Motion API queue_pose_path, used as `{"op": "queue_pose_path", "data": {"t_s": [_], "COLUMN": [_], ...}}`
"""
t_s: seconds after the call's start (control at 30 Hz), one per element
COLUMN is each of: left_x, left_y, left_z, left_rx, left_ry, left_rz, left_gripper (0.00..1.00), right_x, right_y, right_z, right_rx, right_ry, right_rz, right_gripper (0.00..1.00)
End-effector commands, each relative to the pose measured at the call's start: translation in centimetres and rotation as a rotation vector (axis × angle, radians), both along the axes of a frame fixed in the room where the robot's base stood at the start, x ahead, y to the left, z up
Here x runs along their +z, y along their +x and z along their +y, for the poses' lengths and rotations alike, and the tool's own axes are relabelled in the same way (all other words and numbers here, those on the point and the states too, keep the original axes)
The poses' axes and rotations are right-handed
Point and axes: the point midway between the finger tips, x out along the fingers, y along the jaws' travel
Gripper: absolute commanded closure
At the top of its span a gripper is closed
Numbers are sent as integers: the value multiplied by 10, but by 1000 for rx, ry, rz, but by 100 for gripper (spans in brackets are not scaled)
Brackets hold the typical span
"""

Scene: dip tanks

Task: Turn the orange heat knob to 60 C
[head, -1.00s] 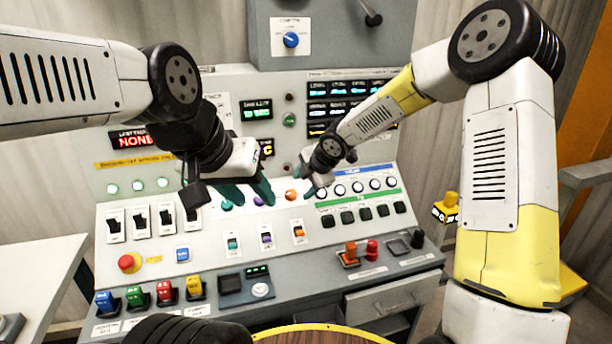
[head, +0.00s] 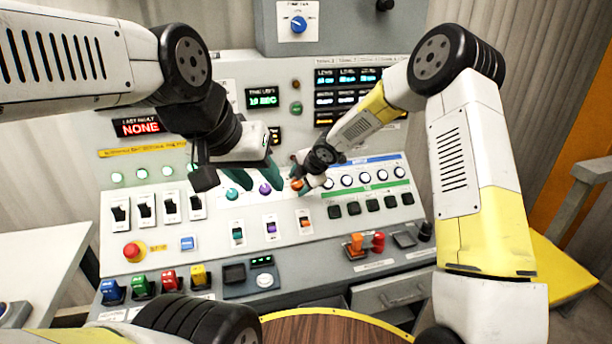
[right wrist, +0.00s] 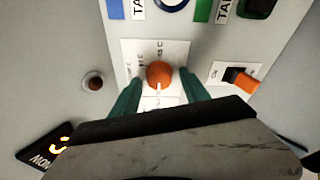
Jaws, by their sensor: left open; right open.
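The orange heat knob (head: 297,184) is on the sloped control panel, right of a purple knob (head: 265,189) and a teal knob (head: 232,194). In the right wrist view the orange knob (right wrist: 160,75) sits on a white scale plate, with a pale pointer mark on its lower side; the scale figures are too small to read surely. My right gripper (right wrist: 155,95) is open, its green fingers on either side of the knob, with no clear contact. My left gripper (head: 254,181) is open by the teal and purple knobs, its fingers apart.
An orange rocker switch (right wrist: 240,78) is close to my right gripper in the wrist view. A red emergency button (head: 134,250) is at the left. The fault display (head: 138,126) reads NONE.

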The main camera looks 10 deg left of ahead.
Motion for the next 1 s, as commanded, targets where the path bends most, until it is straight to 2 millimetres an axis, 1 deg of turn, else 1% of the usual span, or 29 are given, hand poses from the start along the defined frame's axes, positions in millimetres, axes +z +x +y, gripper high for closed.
{"op": "queue_pose_path", "data": {"t_s": [0.07,0.1,0.17,0.3,0.37,0.67,0.87,1.0], "left_x": [0,0,0,0,0,0,0,0], "left_y": [0,0,0,0,0,0,0,0], "left_z": [0,0,0,0,0,0,0,0], "left_rx": [0,0,0,0,0,0,0,0], "left_ry": [0,0,0,0,0,0,0,0], "left_rz": [0,0,0,0,0,0,0,0], "left_gripper": [58,58,58,58,58,58,58,58], "right_x": [0,0,0,0,0,1,1,1], "right_y": [0,0,0,0,0,-1,-1,-1], "right_z": [0,0,0,0,0,0,1,1], "right_rx": [0,0,0,0,0,-20,-91,-175], "right_ry": [0,0,0,0,0,16,67,129], "right_rz": [0,0,0,0,0,6,27,53], "right_gripper": [46,50,62,89,100,100,100,100]}}
